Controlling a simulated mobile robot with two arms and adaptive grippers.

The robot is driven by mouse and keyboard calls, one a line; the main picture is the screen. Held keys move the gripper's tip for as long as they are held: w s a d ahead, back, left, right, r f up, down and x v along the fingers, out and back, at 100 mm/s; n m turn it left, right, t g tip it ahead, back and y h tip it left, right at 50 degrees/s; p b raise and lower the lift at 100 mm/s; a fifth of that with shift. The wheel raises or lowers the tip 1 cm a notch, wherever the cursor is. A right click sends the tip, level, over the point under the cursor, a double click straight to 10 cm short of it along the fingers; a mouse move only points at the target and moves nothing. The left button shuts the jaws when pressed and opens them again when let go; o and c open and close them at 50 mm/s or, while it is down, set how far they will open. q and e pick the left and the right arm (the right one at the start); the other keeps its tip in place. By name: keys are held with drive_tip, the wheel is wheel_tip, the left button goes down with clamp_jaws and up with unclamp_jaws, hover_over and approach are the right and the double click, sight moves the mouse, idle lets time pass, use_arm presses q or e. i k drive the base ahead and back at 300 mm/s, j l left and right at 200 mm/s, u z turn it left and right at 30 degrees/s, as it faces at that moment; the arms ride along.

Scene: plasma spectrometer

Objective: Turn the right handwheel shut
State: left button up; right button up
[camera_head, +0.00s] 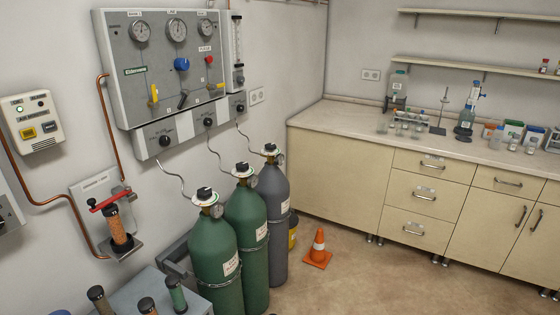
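Three gas cylinders stand in a row against the wall, each topped by a black handwheel on a brass valve with a round gauge beside it. The right handwheel (270,148) sits on the grey cylinder (273,210). The middle handwheel (242,167) is on a green cylinder (247,235), and the left handwheel (205,194) is on another green cylinder (214,262). How far each handwheel is turned cannot be told. Neither of my grippers shows in the head view.
A gauge panel (128,90) hangs on the wall above the cylinders, with hoses running down. An orange cone (318,248) stands on the floor right of them. A grey bench (190,297) is at front left. The floor (370,285) at front right is clear.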

sight(268, 146)
drive_tip(key=i+l+u, duration=0.15)
drive_tip(key=i+l, duration=1.05)
drive_tip(key=l, duration=0.1)
